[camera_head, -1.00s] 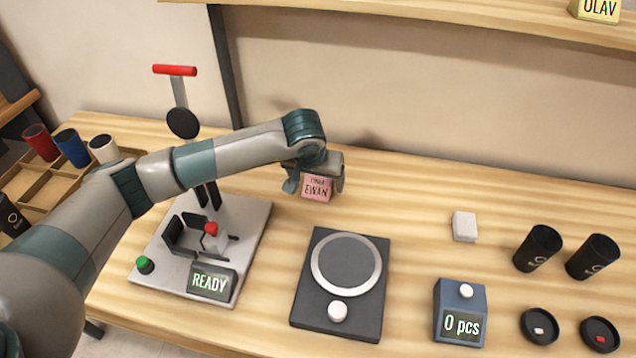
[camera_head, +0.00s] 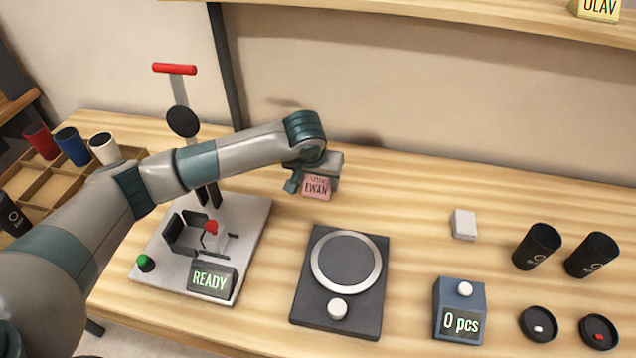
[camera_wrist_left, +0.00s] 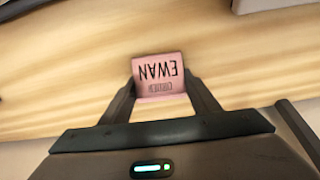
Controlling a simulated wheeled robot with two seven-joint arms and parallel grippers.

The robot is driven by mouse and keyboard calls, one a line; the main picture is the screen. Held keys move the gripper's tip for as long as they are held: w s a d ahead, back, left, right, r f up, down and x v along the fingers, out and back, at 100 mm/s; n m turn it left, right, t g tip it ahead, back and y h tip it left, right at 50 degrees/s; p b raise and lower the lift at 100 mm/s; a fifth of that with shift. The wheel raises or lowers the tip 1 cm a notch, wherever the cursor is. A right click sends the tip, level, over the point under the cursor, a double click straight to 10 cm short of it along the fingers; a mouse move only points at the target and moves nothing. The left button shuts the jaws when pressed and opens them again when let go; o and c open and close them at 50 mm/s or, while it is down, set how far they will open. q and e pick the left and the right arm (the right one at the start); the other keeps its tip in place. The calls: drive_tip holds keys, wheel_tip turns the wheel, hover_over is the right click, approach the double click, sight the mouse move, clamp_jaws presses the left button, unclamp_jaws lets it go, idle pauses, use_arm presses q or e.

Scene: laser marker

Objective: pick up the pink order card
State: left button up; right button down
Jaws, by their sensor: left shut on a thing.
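The pink order card (camera_head: 317,187) reads "EWAN" and stands at the back of the wooden table, behind the round dark plate. My left gripper (camera_head: 314,184) is shut on the card, with a finger at each side of it. In the left wrist view the card (camera_wrist_left: 159,73) shows upside down between the fingertips of the left gripper (camera_wrist_left: 160,92). I cannot tell whether the card's lower edge touches the table. My right gripper is not in view.
A press with a "READY" display (camera_head: 209,281) stands at left. A dark unit with a round plate (camera_head: 347,262) is in the middle. A blue "0 pcs" counter (camera_head: 460,308), a white block (camera_head: 464,224) and black cups (camera_head: 537,247) are at right. A shelf (camera_head: 450,12) hangs above.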

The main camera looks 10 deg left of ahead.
sight(320, 181)
use_arm(q)
drive_tip(key=shift+r, duration=0.1)
